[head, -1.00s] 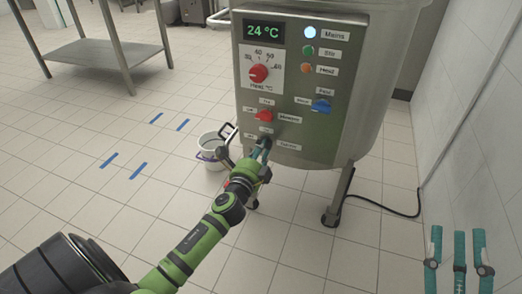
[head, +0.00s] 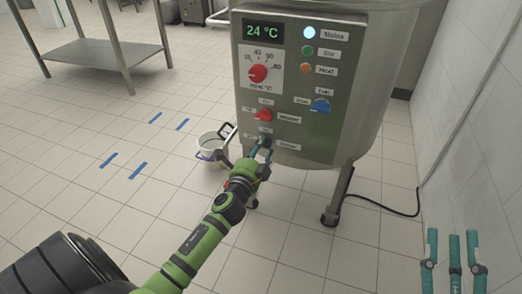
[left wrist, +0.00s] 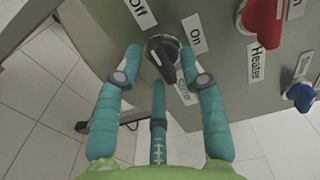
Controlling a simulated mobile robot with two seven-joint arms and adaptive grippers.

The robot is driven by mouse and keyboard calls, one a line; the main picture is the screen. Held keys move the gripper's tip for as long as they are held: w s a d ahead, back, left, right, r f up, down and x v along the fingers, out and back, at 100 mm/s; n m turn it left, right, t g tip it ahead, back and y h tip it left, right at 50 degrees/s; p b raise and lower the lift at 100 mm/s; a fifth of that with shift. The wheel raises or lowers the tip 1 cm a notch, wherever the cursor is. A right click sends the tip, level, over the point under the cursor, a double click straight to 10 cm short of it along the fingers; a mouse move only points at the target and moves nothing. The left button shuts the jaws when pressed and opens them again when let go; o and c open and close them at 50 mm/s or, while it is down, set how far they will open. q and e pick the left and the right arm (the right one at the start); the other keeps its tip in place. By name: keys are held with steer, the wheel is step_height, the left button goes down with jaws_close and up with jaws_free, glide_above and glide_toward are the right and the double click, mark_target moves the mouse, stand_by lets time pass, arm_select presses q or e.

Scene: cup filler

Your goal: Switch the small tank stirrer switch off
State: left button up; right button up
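The stirrer switch is a black rotary knob (left wrist: 165,60) low on the tank's steel panel. It has an Off label (left wrist: 140,12), an On label (left wrist: 195,38) and a name label partly covered by a finger. Its handle sits at a slant; I cannot tell which label it points to. My left gripper (head: 262,143) is at the knob, hiding most of it in the head view. In the left wrist view its teal fingers are apart, one on each side of the knob, with small gaps. My right gripper (head: 453,240) is open and empty at the lower right.
The red heater knob (head: 264,115) is just above, and a blue knob (head: 320,105) is to the right. The Mains lamp (head: 309,33) glows; the green Stir lamp (head: 308,51) looks dull. A bucket (head: 211,143) stands left of the tank. Open floor lies in front.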

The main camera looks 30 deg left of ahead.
arm_select(q)
steer(key=v, duration=1.2)
stand_by(0.5)
